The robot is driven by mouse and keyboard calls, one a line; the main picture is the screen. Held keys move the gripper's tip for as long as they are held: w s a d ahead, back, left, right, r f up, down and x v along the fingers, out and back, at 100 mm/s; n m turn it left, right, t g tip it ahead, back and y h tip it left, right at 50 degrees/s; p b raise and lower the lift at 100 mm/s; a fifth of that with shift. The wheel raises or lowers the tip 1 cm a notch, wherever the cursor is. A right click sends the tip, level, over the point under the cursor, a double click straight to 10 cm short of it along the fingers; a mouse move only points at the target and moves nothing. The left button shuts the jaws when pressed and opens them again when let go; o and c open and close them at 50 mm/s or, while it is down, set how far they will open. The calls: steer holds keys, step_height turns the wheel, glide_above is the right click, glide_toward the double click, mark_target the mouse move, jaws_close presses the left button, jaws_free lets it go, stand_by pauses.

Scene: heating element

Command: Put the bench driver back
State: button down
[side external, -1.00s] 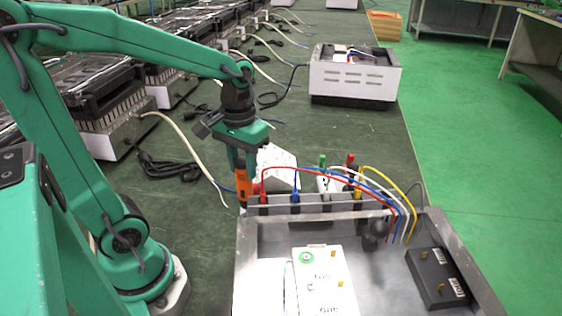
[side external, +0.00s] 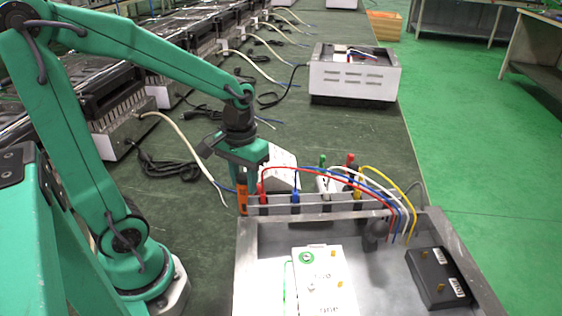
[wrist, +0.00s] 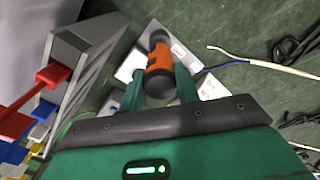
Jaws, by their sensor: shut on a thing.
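The bench driver (side external: 242,197), with an orange and black handle, is upright in my gripper (side external: 244,182), just left of the grey lead rack (side external: 315,205). In the wrist view, my gripper (wrist: 160,88) has its two green fingers on either side of the driver's handle (wrist: 158,62). The gripper is shut on the driver. The driver's lower end is hidden, so I cannot tell whether it touches anything.
A metal tray (side external: 262,232) in front holds a white unit (side external: 322,270) and a black block (side external: 438,277). A white box (side external: 279,158) stands behind the rack. Loose cables lie to the left.

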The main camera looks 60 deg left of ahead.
steer(key=shift+f, duration=0.15)
steer(key=c, duration=1)
jaws_free()
steer(key=shift+c, duration=0.2)
step_height(320, 180, up, 13)
steer(key=shift+s+d+f, duration=0.1)
steer(key=shift+s, duration=0.05)
steer(key=shift+s+d+f+m+t, duration=0.4)
steer(key=shift+s+d+m+t, duration=0.25)
steer(key=shift+t, duration=0.3)
steer(key=shift+s+d+f+m+t, duration=0.5)
steer(key=shift+s+m+t, duration=0.2)
steer(key=shift+m+t, duration=0.2)
steer(key=shift+s+d+f+m+t, duration=0.35)
steer(key=shift+s+d+m+t, duration=0.3)
steer(key=shift+t, duration=0.3)
steer(key=shift+a, duration=0.1)
